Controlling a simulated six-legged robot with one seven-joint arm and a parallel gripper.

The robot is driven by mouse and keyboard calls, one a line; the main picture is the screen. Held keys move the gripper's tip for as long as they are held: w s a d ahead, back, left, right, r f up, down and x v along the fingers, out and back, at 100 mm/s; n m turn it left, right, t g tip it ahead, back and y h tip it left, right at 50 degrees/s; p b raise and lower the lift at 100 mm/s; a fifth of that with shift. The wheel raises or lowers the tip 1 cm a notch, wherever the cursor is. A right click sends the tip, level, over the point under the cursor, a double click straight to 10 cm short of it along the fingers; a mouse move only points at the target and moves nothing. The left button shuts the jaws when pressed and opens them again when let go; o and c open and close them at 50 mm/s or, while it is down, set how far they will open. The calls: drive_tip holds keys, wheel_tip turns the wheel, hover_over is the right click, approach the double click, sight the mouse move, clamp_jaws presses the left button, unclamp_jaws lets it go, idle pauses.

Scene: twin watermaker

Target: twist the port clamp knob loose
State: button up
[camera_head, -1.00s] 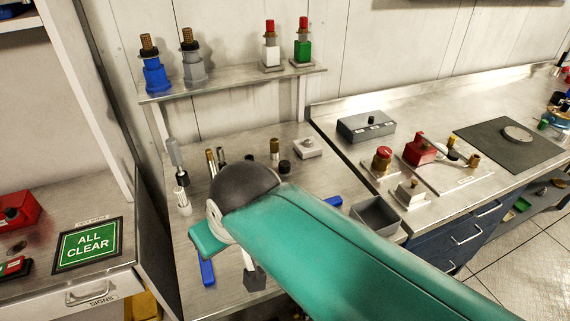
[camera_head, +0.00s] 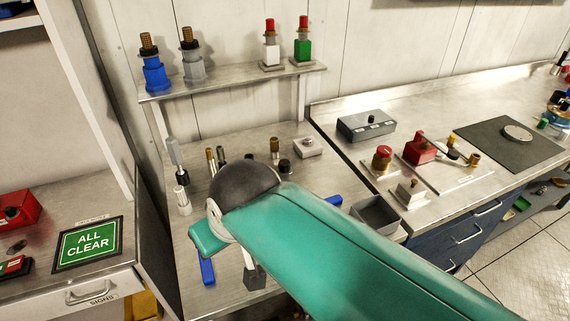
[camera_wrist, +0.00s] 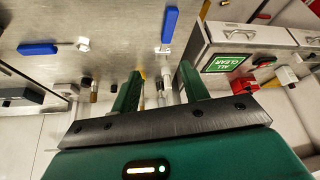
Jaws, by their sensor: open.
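My gripper (camera_wrist: 158,88) is open in the wrist view, with its two green fingers apart above the steel bench (camera_wrist: 120,25). White and yellow upright fittings (camera_wrist: 161,90) show between and beyond the fingers; I cannot tell that either finger touches them. A dark knob (camera_wrist: 86,82) stands left of the fingers. In the head view, a black knob (camera_head: 285,167) and brass-topped posts (camera_head: 274,147) stand behind my green arm, which hides part of the bench and my fingers. Which knob is the port clamp knob I cannot tell.
Two blue handles (camera_head: 207,271) (camera_head: 333,201) lie on the bench. A shelf (camera_head: 235,82) with several fittings stands behind. A grey open bin (camera_head: 376,215) is at right, and an ALL CLEAR sign (camera_head: 87,244) at left. A grey box (camera_head: 366,126) sits on the right counter.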

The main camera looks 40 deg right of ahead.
drive_tip(key=shift+o, duration=0.2)
drive_tip(key=shift+o, duration=0.8)
drive_tip(key=w+d+r+m+g, duration=0.2)
drive_tip(key=w+d+r+m, duration=0.4)
drive_tip(key=w, duration=0.4)
drive_tip(key=m+g+y, duration=0.2)
drive_tip(key=m+y, duration=0.2)
drive_tip(key=m, duration=1.2)
hover_over(285, 162)
drive_tip(key=s+d, duration=0.2)
drive_tip(key=d, duration=0.3)
wheel_tip(285, 162, down, 10)
drive_tip(key=x, duration=1.3)
drive_tip(key=shift+f, duration=0.25)
